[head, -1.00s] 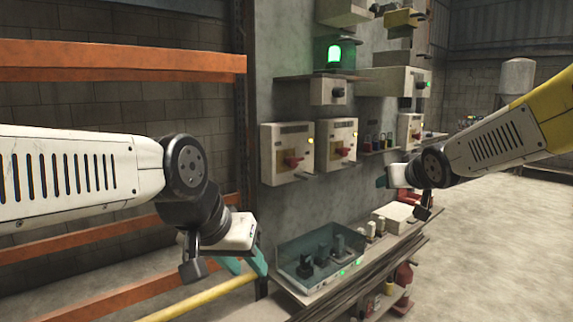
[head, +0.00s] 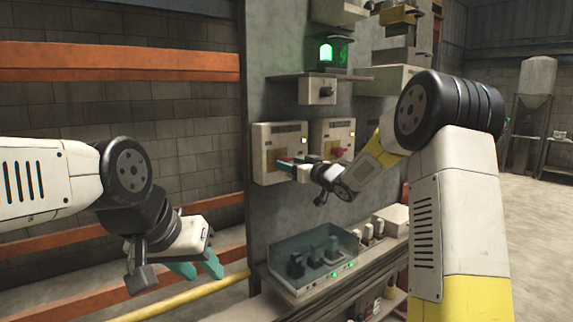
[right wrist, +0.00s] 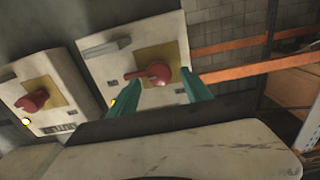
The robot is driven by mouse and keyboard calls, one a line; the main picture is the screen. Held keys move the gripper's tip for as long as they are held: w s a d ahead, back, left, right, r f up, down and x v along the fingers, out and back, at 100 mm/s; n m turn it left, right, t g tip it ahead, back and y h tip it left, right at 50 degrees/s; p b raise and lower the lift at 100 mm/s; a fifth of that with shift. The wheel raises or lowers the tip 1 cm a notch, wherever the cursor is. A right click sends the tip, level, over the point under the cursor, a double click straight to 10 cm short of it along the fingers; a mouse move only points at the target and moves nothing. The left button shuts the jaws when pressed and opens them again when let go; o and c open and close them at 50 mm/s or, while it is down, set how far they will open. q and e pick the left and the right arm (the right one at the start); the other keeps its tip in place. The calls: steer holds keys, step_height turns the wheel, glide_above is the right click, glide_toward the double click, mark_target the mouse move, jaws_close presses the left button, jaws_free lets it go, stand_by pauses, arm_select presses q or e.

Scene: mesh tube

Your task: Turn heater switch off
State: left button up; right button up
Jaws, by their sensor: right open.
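Two pale switch boxes with red rotary handles hang side by side on the grey panel: the left box (head: 262,138) and the right box (head: 332,130). Their labels are too small to read, so I cannot tell which is the heater. My right gripper (head: 286,164) is at the front of the left box and hides its handle in the head view. In the right wrist view, its open teal fingers (right wrist: 158,90) stand either side of that box's red handle (right wrist: 150,74); contact is unclear. My left gripper (head: 198,269) is open and empty, low at the left.
A lit green lamp (head: 326,52) stands on a shelf above the boxes, over a small box with a black knob (head: 325,91). Below is a teal open tray (head: 290,246) with dark switches. An orange rack (head: 120,62) stands at the left. Free floor lies at the right.

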steer(key=shift+x, duration=0.9)
jaws_close()
steer(key=shift+s+f+n, duration=0.1)
steer(key=shift+n, duration=4.35)
steer(key=shift+f+n, duration=0.1)
steer(key=shift+n, duration=4.35)
